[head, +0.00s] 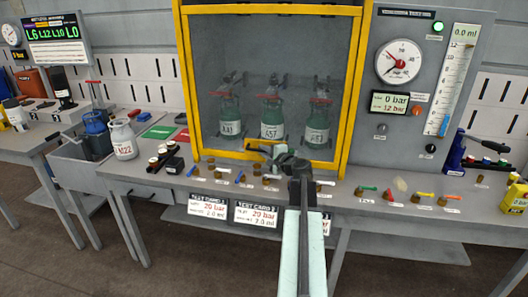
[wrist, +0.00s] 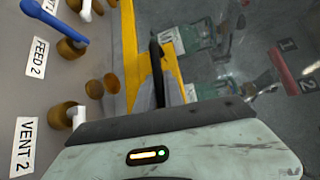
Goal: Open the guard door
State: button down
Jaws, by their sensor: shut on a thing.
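The guard door (head: 362,60) is a clear panel in a yellow frame on the grey cabinet in the head view. It looks closed or nearly so; I cannot tell if there is a small gap. My gripper (head: 278,152) is at the door's bottom edge, in front of the yellow lower bar. In the wrist view my gripper (wrist: 160,92) is shut on a dark handle (wrist: 156,48) beside the yellow frame (wrist: 133,50). My gripper hides most of the handle in the head view.
Several green bottles (head: 271,118) stand behind the door. Small coloured valves (head: 388,195) and labels line the bench below. A pressure gauge (head: 399,62) and a flow tube (head: 452,80) are at right. A blue container (head: 96,133) and a white can (head: 122,138) stand left.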

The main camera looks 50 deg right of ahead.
notch_tip(320, 180, up, 53)
jog(key=p, duration=5.2)
jog(key=shift+p, duration=0.35)
jog(key=c, duration=1.5)
grip_release()
jog(key=shift+f, duration=0.1)
jog(key=shift+o, duration=0.2)
jog(key=p+v, duration=0.1)
jog(key=v, duration=0.6)
jog(key=shift+s, duration=0.3)
jog(key=shift+a, duration=0.15)
